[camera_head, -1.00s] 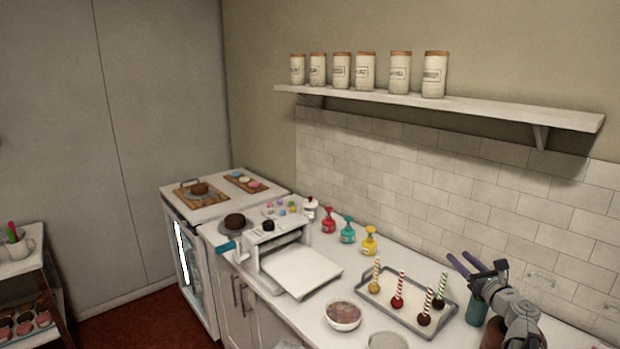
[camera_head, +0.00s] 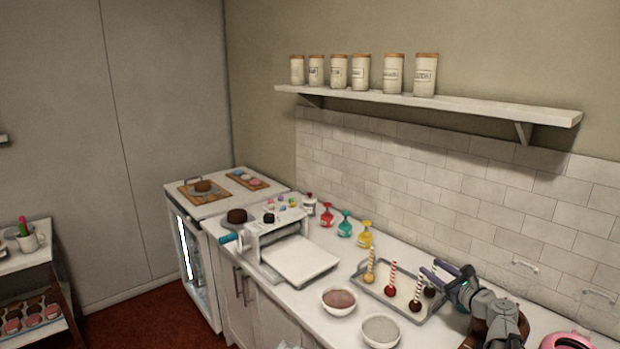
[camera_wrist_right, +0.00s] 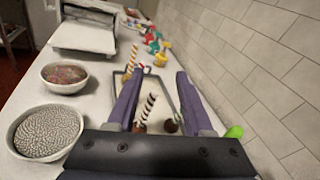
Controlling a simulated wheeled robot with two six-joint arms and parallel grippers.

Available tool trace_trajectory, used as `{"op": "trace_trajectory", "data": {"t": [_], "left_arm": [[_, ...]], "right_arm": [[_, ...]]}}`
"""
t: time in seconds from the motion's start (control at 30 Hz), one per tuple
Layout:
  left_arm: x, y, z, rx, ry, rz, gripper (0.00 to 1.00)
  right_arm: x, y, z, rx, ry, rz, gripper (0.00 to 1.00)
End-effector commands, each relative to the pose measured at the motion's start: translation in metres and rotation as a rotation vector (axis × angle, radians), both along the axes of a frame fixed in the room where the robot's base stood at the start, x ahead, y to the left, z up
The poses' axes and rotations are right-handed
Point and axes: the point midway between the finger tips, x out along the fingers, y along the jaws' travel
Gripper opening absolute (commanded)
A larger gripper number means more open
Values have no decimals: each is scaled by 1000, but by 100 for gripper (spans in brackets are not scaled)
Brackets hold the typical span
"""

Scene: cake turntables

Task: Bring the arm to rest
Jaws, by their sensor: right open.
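My right gripper (camera_head: 447,272) is over the right end of the grey tray of cake pops, with its arm coming in from the lower right. Its two purple fingers are spread, with nothing held between them; in the right wrist view (camera_wrist_right: 160,90) they frame part of the tray and some cake pops beyond. I cannot tell how far the fingers are above the tray. My left gripper is not in view.
The tray (camera_head: 372,298) holds several striped-stick cake pops. Two bowls (camera_head: 338,300) (camera_head: 381,331) stand in front of it. A white sheet machine (camera_head: 300,262), coloured bottles (camera_head: 345,223) and a tiled wall (camera_head: 440,180) lie beyond. A pink object (camera_head: 570,341) is at the lower right.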

Motion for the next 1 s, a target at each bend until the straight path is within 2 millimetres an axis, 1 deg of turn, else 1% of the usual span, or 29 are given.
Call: {"op": "trace_trajectory", "data": {"t": [0.03, 0.17, 0.27, 0.3, 0.37, 0.4, 0.47, 0.5, 0.57, 0.6, 0.67, 0.7, 0.8, 0.9, 1.0], "left_arm": [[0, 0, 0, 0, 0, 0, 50], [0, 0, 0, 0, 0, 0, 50], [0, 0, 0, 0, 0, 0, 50], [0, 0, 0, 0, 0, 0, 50], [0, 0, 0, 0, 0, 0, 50], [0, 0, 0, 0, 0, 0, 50], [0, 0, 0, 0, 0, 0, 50], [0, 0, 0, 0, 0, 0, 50], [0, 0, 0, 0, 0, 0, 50], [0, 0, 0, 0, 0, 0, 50], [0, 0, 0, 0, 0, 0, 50], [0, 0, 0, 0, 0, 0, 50], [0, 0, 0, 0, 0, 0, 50], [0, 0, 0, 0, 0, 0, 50], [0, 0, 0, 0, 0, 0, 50]], "right_arm": [[-2, 16, -5, -47, 6, 35, 51], [-8, 59, -21, -197, 20, 145, 51], [-19, 101, -38, -351, 28, 260, 51], [-26, 121, -47, -426, 29, 322, 51], [-40, 155, -63, -560, 28, 434, 51], [-52, 178, -75, -660, 24, 522, 51], [-74, 212, -95, -818, 11, 670, 51], [-91, 232, -108, -926, -3, 775, 51], [-120, 259, -129, -1092, -30, 947, 51], [-142, 275, -142, -1205, -53, 1074, 51], [-175, 291, -160, -1368, -93, 1269, 51], [-195, 298, -170, -1467, -120, 1396, 51], [-239, 303, -187, -1670, -188, 1694, 51], [-271, 299, -194, -1811, -241, 1944, 51], [-291, 294, -195, -1894, -275, 2122, 51]]}}
